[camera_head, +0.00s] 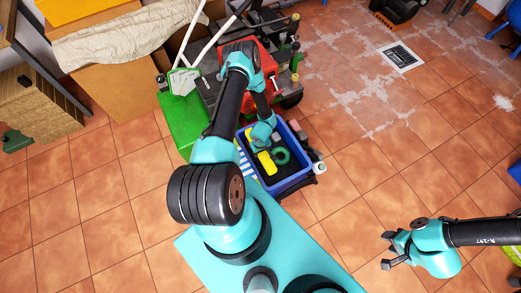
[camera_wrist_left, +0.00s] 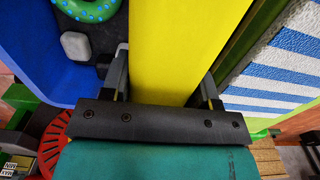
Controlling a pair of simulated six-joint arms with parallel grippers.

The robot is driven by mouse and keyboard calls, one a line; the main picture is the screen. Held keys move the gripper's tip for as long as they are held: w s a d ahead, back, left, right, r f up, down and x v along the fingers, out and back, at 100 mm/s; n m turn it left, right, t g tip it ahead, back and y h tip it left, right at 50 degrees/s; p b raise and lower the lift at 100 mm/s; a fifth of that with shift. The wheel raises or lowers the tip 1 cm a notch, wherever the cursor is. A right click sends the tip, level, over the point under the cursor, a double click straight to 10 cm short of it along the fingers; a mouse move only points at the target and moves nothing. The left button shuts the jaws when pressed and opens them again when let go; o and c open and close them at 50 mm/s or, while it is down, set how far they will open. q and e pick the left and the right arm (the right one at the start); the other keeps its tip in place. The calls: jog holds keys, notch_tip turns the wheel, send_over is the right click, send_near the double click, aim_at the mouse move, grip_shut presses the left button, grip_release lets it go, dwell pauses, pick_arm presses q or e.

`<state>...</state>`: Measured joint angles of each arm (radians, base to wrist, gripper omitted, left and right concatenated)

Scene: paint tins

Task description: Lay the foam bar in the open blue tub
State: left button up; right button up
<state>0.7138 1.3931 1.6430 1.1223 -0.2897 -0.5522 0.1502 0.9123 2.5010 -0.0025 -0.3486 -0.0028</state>
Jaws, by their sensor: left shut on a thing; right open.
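The yellow foam bar (camera_head: 266,163) is in my left gripper (camera_head: 262,147), over the left part of the open blue tub (camera_head: 291,184). In the left wrist view the bar (camera_wrist_left: 185,45) runs between the two jaws of my left gripper (camera_wrist_left: 165,82), which is shut on it. The tub's blue wall (camera_wrist_left: 38,50) shows at the left there. I cannot tell whether the bar touches the tub's dark floor. My right gripper (camera_head: 386,250) is open and empty, well to the right above the tiled floor.
A green ring (camera_head: 281,155) lies in the tub right of the bar; a grey piece (camera_wrist_left: 75,45) lies near it. A blue-and-white striped thing (camera_wrist_left: 270,70) is beside the tub. A red and green machine (camera_head: 183,120) stands behind.

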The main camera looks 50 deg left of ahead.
pick_arm(q)
jog(key=shift+f, duration=6.5)
jog(key=shift+f, duration=0.7)
jog(key=o, duration=1.1)
jog(key=shift+r, duration=0.15)
notch_tip(320, 180, up, 17)
jog(key=shift+r, duration=0.1)
jog(key=d+r+m+h, duration=0.1)
jog(key=d+r+m, duration=0.3)
jog(key=d+r, duration=0.2)
jog(key=d+r+m+h, duration=0.1)
jog(key=d+r+m, duration=0.3)
jog(key=r, duration=0.7)
jog(key=s+d+r+m+h, duration=0.1)
jog(key=d+r+m, duration=0.4)
jog(key=d+r, duration=0.3)
jog(key=shift+s+d+r+t+h, duration=0.1)
jog(key=shift+d+r+t+h, duration=0.25)
jog(key=shift+d, duration=0.25)
